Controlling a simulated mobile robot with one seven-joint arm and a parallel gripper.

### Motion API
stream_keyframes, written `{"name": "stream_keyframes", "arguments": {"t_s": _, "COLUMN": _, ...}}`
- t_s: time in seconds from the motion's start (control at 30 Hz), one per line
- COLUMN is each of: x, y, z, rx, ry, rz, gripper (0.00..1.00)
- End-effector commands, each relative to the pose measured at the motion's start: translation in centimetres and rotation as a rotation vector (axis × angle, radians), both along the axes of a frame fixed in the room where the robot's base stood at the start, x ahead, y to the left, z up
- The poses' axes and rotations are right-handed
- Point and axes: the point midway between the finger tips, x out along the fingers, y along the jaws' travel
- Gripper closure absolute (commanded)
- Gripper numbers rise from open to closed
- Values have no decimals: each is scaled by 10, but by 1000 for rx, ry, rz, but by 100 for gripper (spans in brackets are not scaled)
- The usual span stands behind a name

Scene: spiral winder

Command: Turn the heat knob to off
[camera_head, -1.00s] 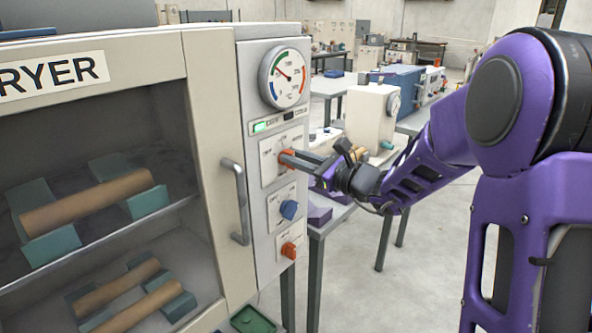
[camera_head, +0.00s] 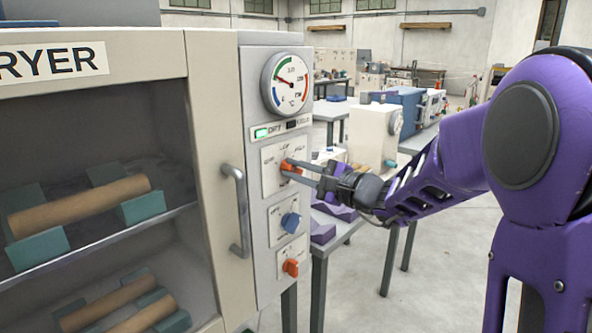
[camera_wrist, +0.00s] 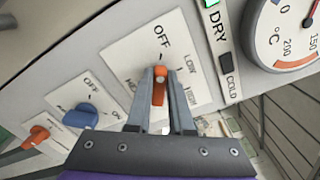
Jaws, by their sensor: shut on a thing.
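The top orange knob (camera_head: 288,166) sits on a white plate (camera_head: 270,181) on the dryer's control panel. The wrist view shows this orange knob (camera_wrist: 160,88) with OFF, LOW and HIGH printed around it. My gripper (camera_wrist: 161,92) is shut on the knob, one finger on each side. The knob's far end lies toward the OFF label; its exact pointer setting is hard to tell. In the head view my gripper (camera_head: 291,168) reaches the panel from the right. The fingers hide part of the knob and plate.
Below are a blue knob (camera_head: 290,222) and a second orange knob (camera_head: 291,267). A dial gauge (camera_head: 287,82) and a lit green DRY lamp (camera_head: 261,133) are above. The door handle (camera_head: 237,212) stands out left of the panel. A table (camera_head: 340,239) stands at right.

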Motion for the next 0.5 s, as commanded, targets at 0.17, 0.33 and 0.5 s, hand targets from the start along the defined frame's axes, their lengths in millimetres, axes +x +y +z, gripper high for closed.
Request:
{"name": "stream_keyframes", "arguments": {"t_s": 0.17, "x": 0, "y": 0, "z": -1, "rx": -22, "ry": -28, "rz": 0, "gripper": 100}}
{"name": "stream_keyframes", "arguments": {"t_s": 0.33, "x": 0, "y": 0, "z": -1, "rx": -28, "ry": -36, "rz": 0, "gripper": 100}}
{"name": "stream_keyframes", "arguments": {"t_s": 0.5, "x": 0, "y": 0, "z": -1, "rx": -29, "ry": -37, "rz": 0, "gripper": 100}}
